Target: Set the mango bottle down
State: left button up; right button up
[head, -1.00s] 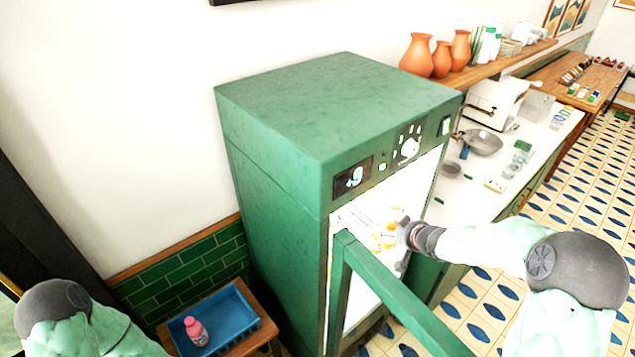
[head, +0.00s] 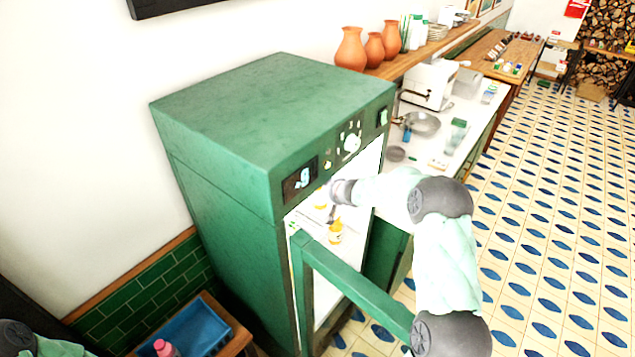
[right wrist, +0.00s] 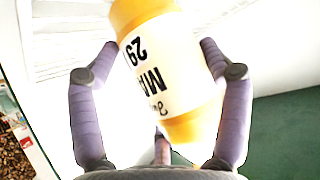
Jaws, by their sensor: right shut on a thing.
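The mango bottle (head: 336,233) is yellow-orange with a white label. My right gripper (head: 333,214) is shut on it, at the bright opening of the green fridge (head: 250,130). In the right wrist view the bottle (right wrist: 155,75) is tilted between the two fingers (right wrist: 160,75), and part of its label reads "MA" and "29". Its upper end in that view is cut off by the frame edge. My left gripper is out of view; only part of that arm shows at the bottom left.
The green fridge door (head: 350,285) stands open in front of the opening, close to my right arm. A blue tray (head: 205,335) with a pink bottle (head: 165,347) sits on a small wooden table at bottom left. A counter (head: 470,125) lies beyond the fridge.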

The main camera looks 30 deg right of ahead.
jog(key=shift+w+r+p, duration=0.1)
jog(key=shift+w+p, duration=0.95)
jog(key=shift+w, duration=1.05)
jog(key=shift+s, duration=0.15)
jog(key=shift+f, duration=0.3)
jog(key=o, duration=1.4)
jog(key=shift+f, duration=0.1)
jog(key=shift+o, duration=1)
